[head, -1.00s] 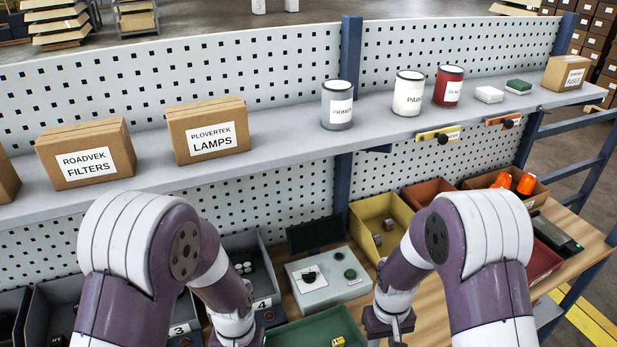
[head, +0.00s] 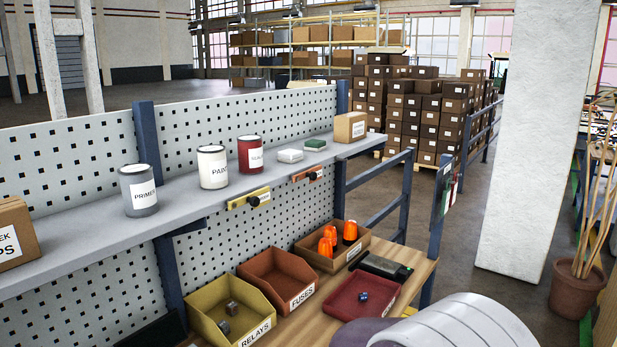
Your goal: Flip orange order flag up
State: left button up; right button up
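The orange order flag (head: 306,174) is a small orange bar on the front edge of the shelf, with a black knob at its right end. It lies along the shelf edge, folded down rather than standing up. A similar yellow flag (head: 247,199) with a black knob sits to its left on the same edge. Neither of my grippers is in view. Only a white and purple link of my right arm shows at the bottom right, well below and to the right of the orange flag.
The shelf (head: 85,237) carries cans, small boxes and cartons. Below are a yellow relays bin (head: 212,292), a fuses bin (head: 277,268), a box with orange beacons (head: 351,254) and a red tray (head: 345,307). Open air lies before the orange flag.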

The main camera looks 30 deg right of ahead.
aim_at(314, 175)
jog(key=k, duration=0.5)
jog(key=k+z, duration=0.15)
jog(key=z, duration=0.65)
jog(key=i+l+z, duration=0.15)
jog(key=z, duration=0.35)
jog(key=i+l, duration=0.15)
jog(key=i, duration=0.35)
jog(key=i+l, duration=0.15)
jog(key=i, duration=0.35)
jog(key=i+l, duration=0.15)
jog(key=i, duration=0.4)
jog(key=i+l, duration=0.2)
jog(key=i, duration=0.3)
